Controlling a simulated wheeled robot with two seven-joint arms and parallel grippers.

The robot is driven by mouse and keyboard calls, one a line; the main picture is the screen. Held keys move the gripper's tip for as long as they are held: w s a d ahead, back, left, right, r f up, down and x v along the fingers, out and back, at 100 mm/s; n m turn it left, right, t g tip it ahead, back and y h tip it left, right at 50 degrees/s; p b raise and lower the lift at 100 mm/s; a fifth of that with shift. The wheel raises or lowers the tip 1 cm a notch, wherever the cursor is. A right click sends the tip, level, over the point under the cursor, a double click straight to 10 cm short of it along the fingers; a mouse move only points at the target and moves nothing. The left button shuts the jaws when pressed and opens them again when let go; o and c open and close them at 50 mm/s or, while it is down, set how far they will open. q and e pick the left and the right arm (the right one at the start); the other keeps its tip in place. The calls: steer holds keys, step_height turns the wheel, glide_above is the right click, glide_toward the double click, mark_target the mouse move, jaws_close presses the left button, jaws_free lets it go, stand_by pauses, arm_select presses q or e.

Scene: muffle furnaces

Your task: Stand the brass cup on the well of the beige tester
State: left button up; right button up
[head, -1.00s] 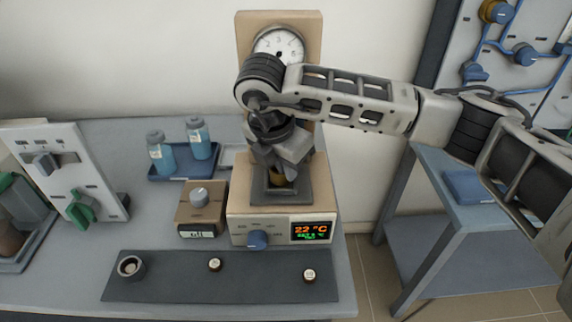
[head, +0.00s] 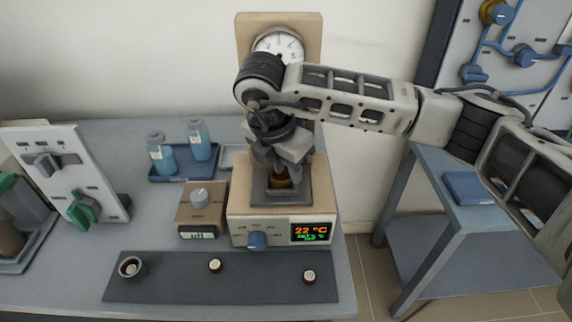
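The beige tester (head: 240,205) stands at the right end of the bench, with a dial on its column, a blue knob and a lit display reading 22 °C. The brass cup (head: 281,182) shows as a small gold patch at the dark square well (head: 296,197) on top of the tester. It appears upright, but its upper part is hidden by my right gripper (head: 280,168). The gripper points down right over the cup, its fingertips close around or just above it. Whether the fingers grip the cup or are apart from it cannot be made out. My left gripper is not in view.
A dark mat (head: 180,283) in front holds a grey cup (head: 131,267) and two small round pieces. A brown box with a knob (head: 201,208) stands left of the tester. A blue tray (head: 183,170) with two bottles sits behind. A white panel (head: 75,175) stands left.

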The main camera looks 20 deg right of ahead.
steer(key=v, duration=1.1)
steer(key=shift+r, duration=0.35)
steer(key=shift+s+a, duration=0.1)
steer(key=shift+s, duration=0.05)
